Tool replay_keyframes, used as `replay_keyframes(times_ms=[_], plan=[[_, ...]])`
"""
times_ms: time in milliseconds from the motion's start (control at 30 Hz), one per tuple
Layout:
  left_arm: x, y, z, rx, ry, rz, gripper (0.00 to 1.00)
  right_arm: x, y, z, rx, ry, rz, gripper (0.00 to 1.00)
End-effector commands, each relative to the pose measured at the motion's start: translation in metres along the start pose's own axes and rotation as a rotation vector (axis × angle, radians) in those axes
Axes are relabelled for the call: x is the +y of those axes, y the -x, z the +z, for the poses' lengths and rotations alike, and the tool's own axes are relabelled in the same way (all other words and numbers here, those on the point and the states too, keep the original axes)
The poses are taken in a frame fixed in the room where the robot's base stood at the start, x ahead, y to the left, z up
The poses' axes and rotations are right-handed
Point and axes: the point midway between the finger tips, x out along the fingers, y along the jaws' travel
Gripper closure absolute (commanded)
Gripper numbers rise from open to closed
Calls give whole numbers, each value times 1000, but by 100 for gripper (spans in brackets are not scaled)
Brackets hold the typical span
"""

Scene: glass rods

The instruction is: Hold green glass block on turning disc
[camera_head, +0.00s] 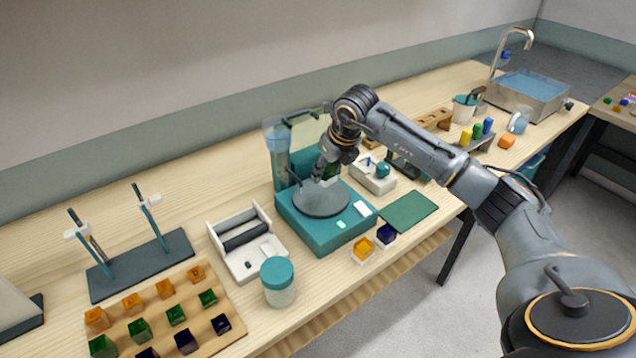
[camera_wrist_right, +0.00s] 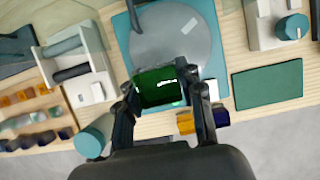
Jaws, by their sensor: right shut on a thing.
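My right gripper (camera_wrist_right: 160,100) is shut on the green glass block (camera_wrist_right: 158,87), with one finger on each side of it. In the right wrist view the block covers the near edge of the grey turning disc (camera_wrist_right: 170,40). In the head view the disc (camera_head: 320,199) lies on a teal base (camera_head: 345,238), and my right gripper (camera_head: 327,168) is over its back part. The block shows there only as a small dark green patch (camera_head: 331,172). I cannot tell whether the block touches the disc. My left gripper is not in view.
A wooden tray (camera_head: 238,339) with orange, green and dark blue blocks lies at the front left. A teal-lidded jar (camera_head: 278,280) and a white roller unit (camera_head: 247,265) stand left of the base. Orange (camera_head: 362,250) and dark blue (camera_head: 386,236) blocks and a green mat (camera_head: 409,212) lie right.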

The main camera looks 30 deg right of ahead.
Motion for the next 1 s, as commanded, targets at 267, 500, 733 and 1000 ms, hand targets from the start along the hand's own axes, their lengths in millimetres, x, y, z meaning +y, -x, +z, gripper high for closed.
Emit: replay_keyframes(times_ms=[267, 500, 733, 1000], plan=[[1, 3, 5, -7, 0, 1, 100, -14, -6, 6, 0, -8, -2, 88], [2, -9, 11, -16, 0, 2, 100, -14, -23, -2, 0, -9, -2, 88], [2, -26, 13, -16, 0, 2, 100, -14, -48, -12, 1, -9, -1, 88], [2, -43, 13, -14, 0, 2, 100, -14, -74, -23, 0, -9, -2, 88]])
